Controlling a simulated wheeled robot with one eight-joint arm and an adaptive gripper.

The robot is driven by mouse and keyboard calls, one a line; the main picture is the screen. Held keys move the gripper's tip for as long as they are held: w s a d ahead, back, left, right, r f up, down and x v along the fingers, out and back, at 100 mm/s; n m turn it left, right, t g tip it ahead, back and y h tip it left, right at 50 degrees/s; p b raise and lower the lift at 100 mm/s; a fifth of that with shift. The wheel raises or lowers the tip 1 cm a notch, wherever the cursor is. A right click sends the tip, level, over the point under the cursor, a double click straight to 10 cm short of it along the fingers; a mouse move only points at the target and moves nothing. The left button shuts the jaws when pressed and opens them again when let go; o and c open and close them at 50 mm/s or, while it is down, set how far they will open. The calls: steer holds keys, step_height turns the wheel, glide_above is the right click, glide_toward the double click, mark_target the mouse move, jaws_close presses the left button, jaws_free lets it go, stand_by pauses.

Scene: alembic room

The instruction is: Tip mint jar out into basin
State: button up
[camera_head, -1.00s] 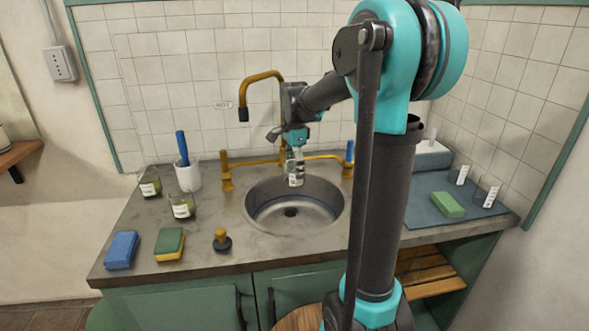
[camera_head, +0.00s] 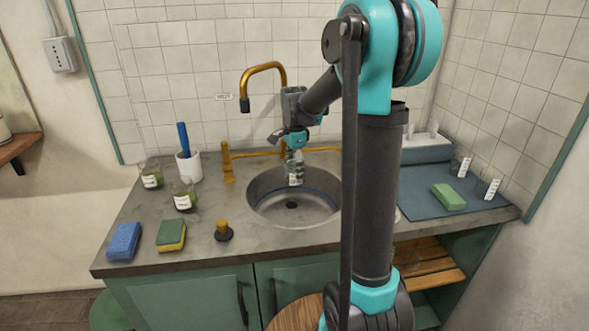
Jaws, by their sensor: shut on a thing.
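My gripper (camera_head: 293,150) is over the back part of the round metal basin (camera_head: 262,208), set in the counter. It is shut on a small clear jar with a white label (camera_head: 294,172). The jar hangs roughly upright above the basin, apart from its floor. Its label text and contents are too small to read. Two other labelled jars with green contents stand on the counter left of the basin, one at the front (camera_head: 184,197) and one farther back (camera_head: 151,176).
A brass tap (camera_head: 262,69) arches behind the basin, left of my gripper. A white cup with a blue brush (camera_head: 188,168), a black plunger with a brass knob (camera_head: 223,232) and sponges (camera_head: 124,241) are at left. A blue mat (camera_head: 420,202) with a green sponge lies right.

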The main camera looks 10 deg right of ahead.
stand_by(0.3)
steer(key=t, duration=0.3)
steer(key=shift+f, duration=0.1)
steer(key=shift+t, duration=0.4)
steer(key=shift+w+r+t, duration=0.25)
steer(key=shift+t, duration=0.55)
steer(key=shift+w+r+t, duration=0.2)
steer(key=shift+w+t, duration=0.05)
steer(key=shift+t, duration=0.55)
steer(key=shift+w+r+t, duration=0.1)
steer(key=shift+w+t, duration=0.1)
steer(key=shift+t, duration=0.65)
steer(key=shift+w+r+t, duration=0.1)
steer(key=shift+w+t, duration=0.05)
steer(key=shift+t, duration=0.7)
